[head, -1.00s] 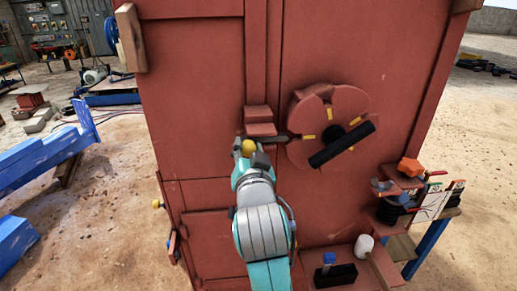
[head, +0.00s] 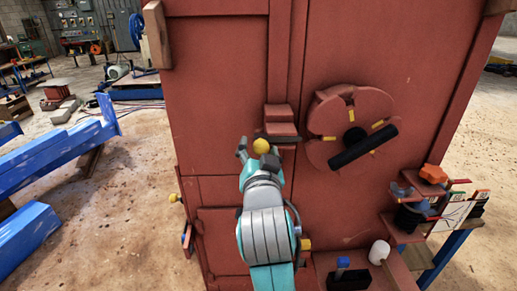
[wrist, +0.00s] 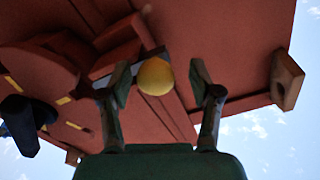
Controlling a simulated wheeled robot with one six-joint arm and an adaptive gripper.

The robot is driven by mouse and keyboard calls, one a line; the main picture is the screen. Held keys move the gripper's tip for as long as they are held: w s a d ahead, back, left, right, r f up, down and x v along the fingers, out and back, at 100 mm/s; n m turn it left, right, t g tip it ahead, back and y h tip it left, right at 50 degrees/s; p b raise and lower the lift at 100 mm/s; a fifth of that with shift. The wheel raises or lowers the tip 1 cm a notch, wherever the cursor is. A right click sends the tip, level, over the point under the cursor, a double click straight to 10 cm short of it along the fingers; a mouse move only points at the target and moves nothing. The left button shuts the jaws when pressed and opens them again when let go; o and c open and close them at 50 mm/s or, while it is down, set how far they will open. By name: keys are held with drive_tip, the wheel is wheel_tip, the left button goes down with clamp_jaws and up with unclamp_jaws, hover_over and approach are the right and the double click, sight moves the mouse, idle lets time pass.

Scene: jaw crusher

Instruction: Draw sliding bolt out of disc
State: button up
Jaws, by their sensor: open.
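The red notched disc (head: 372,107) with yellow marks and a black bar handle (head: 363,146) is on the red panel. The sliding bolt (head: 289,139) lies level, left of the disc and below a stepped red block (head: 280,113). Its right end appears to stop just short of the disc's edge. Its yellow ball knob (head: 261,146) is at the left end. My gripper (head: 258,152) is open around the knob. In the wrist view, the knob (wrist: 155,77) sits between the spread fingers, nearer the left one, with a clear gap on the right.
A shelf at the right holds an orange knob (head: 433,173) and small parts. A lower tray holds a blue-topped item (head: 343,263) and a white cylinder (head: 379,252). Blue beams (head: 55,155) lie on the floor at left. Open ground separates them from the panel.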

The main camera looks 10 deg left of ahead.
drive_tip(key=v, duration=1.1)
drive_tip(key=shift+s, duration=0.15)
drive_tip(key=shift+d, duration=0.1)
drive_tip(key=s+d+f+n, duration=0.1)
drive_tip(key=s+d+f, duration=0.2)
drive_tip(key=d+f, duration=0.35)
drive_tip(key=s+d+f+n+g+h, duration=0.1)
drive_tip(key=s+d+f, duration=0.25)
drive_tip(key=f, duration=0.65)
drive_tip(key=s+d+f+n, duration=0.1)
drive_tip(key=s+d+f, duration=0.2)
drive_tip(key=d+f, duration=0.45)
drive_tip(key=s+d+f+h, duration=0.1)
drive_tip(key=s+d+f, duration=0.1)
drive_tip(key=s, duration=0.7)
drive_tip(key=s+d+f+m+g+h, duration=0.1)
drive_tip(key=s+d, duration=0.3)
drive_tip(key=s, duration=0.5)
drive_tip(key=s+d+f+h, duration=0.2)
drive_tip(key=s+d+f, duration=0.2)
drive_tip(key=s, duration=0.5)
drive_tip(key=shift+m+g, duration=0.3)
drive_tip(key=shift+m, duration=0.1)
drive_tip(key=shift+s+f, duration=0.1)
